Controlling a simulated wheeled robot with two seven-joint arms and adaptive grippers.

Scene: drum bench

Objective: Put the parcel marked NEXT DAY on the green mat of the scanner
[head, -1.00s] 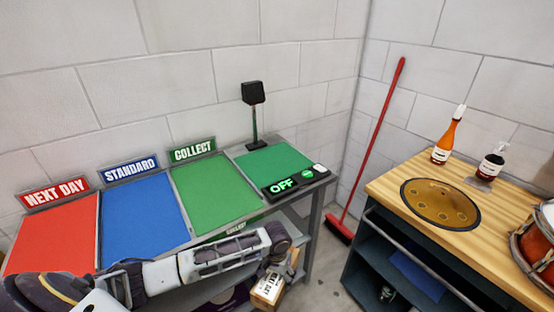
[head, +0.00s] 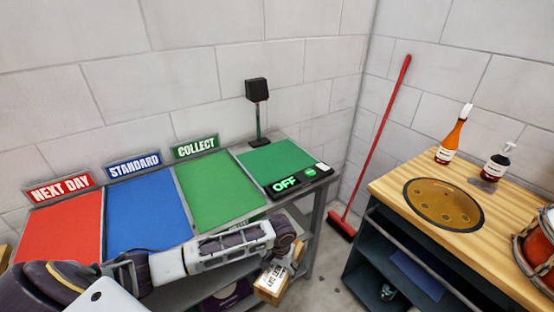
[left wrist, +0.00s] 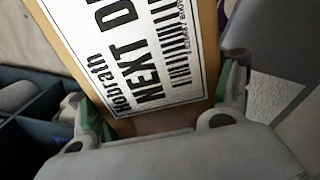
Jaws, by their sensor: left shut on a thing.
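The parcel is a brown box with a white label; in the left wrist view its label (left wrist: 145,55) reads NEXT DAY. My left gripper (left wrist: 165,95) is shut on it, one finger on each side. In the head view the parcel (head: 272,281) hangs at the end of my left arm, in front of the bench and below its top. The gripper (head: 284,266) is partly hidden there by the wrist. The scanner's green mat (head: 277,158) lies bare at the bench's right end, beside a panel (head: 286,183) reading OFF. My right gripper is not in view.
A black scanner head (head: 257,90) stands on a post behind the mat. Red (head: 62,228), blue (head: 148,212) and green (head: 218,190) areas with signs lie bare to the left. A wooden-topped cabinet (head: 400,182) with bottles stands at right, and a red broom (head: 378,140) leans between.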

